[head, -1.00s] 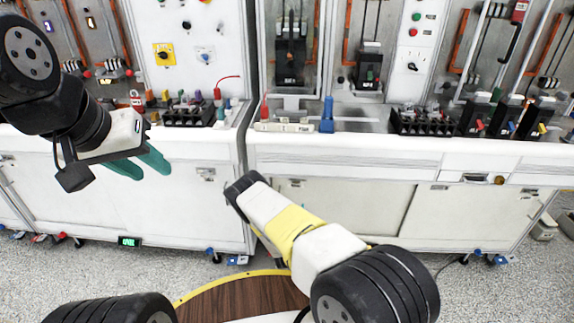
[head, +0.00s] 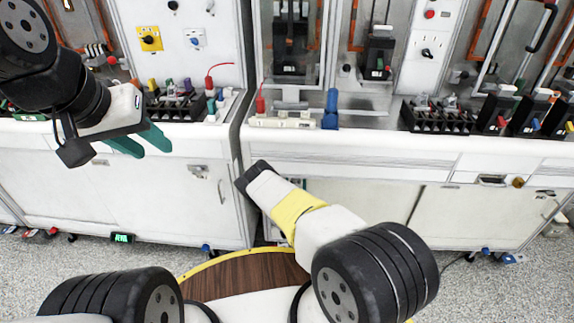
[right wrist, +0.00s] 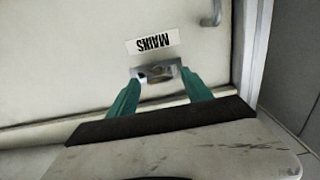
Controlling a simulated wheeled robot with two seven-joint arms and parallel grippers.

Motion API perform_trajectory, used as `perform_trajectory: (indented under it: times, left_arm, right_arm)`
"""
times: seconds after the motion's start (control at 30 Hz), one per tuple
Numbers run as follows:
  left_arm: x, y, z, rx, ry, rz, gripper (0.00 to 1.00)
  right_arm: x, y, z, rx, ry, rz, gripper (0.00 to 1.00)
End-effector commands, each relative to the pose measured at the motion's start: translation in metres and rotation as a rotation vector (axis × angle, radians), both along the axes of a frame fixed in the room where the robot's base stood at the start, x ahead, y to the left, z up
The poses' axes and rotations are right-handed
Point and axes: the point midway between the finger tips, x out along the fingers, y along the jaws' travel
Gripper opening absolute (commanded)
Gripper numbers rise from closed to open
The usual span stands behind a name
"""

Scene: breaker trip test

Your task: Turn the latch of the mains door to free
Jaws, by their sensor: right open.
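The mains door (right wrist: 60,60) fills most of the right wrist view, with its MAINS label (right wrist: 152,43) upside down there. The metal latch (right wrist: 157,71) sits beside the label, between the fingertips of my right gripper (right wrist: 159,77). That gripper is open, one teal finger at each side of the latch; I cannot tell whether they touch it. In the head view my right wrist reaches to the right cabinet's left door, and it hides the fingers and latch. My left gripper (head: 140,142) is open and empty in front of the left cabinet.
A bar handle (right wrist: 211,12) is on the mains door, near its edge. The left cabinet door (head: 150,195) has its own label and handle. Speckled floor lies below.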

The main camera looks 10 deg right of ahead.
Motion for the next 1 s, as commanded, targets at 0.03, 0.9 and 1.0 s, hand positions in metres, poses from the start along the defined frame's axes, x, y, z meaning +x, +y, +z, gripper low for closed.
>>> perform_trajectory:
  times: [0.03,0.9,1.0]
  left_arm:
    - [0.0,0.0,0.0,0.0,0.0,0.0,0.36]
    - [0.0001,0.0,-0.0001,0.0,0.0,0.0,0.36]
    - [0.0001,0.0,-0.0001,0.0,0.0,0.0,0.36]
  right_arm:
    - [0.0054,-0.0016,-0.0004,0.001,0.0,0.0,0.58]
    - [0.0145,-0.0044,-0.0002,0.006,-0.001,0.0,0.0]
    - [0.0146,-0.0044,0.0,0.023,-0.006,0.0,0.0]
